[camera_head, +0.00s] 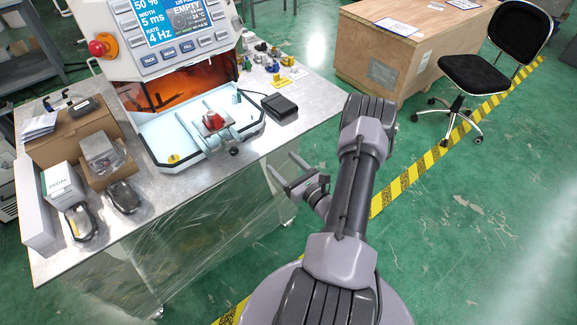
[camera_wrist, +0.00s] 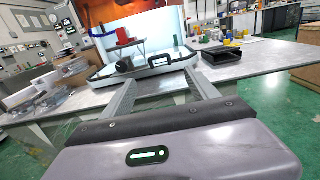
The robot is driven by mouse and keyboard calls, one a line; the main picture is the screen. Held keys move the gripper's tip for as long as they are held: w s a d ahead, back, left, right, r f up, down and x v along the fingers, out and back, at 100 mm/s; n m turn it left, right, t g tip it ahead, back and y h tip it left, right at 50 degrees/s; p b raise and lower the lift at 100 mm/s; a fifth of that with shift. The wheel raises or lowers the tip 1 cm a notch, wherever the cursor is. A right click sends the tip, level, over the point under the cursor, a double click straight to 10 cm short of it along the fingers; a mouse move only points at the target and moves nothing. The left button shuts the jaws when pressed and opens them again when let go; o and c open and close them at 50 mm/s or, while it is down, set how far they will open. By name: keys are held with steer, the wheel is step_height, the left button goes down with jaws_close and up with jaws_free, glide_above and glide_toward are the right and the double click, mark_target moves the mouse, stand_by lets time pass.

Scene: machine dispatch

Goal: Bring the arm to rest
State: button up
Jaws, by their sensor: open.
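My gripper (camera_head: 282,167) is at the end of my arm, beside the front right edge of the metal table (camera_head: 228,163). Its two fingers are apart with nothing between them. In the wrist view the open fingers of my gripper (camera_wrist: 160,90) point toward the table and the machine. The machine (camera_head: 165,50) stands on the table with its front opening lit orange. A white tray (camera_head: 178,163) sits in that opening. A small red part (camera_head: 213,121) rests on a fixture on the tray, and the red part also shows in the wrist view (camera_wrist: 123,37).
Cardboard boxes (camera_head: 77,134) and dark mouse-like items (camera_head: 124,197) crowd the table's left side. A black pedal (camera_head: 279,106) and small coloured parts (camera_head: 262,60) lie at the right. A wooden crate (camera_head: 385,55) and chair (camera_head: 492,75) stand beyond. Green floor is open at right.

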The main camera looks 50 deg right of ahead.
steer(key=shift+v, duration=1.25)
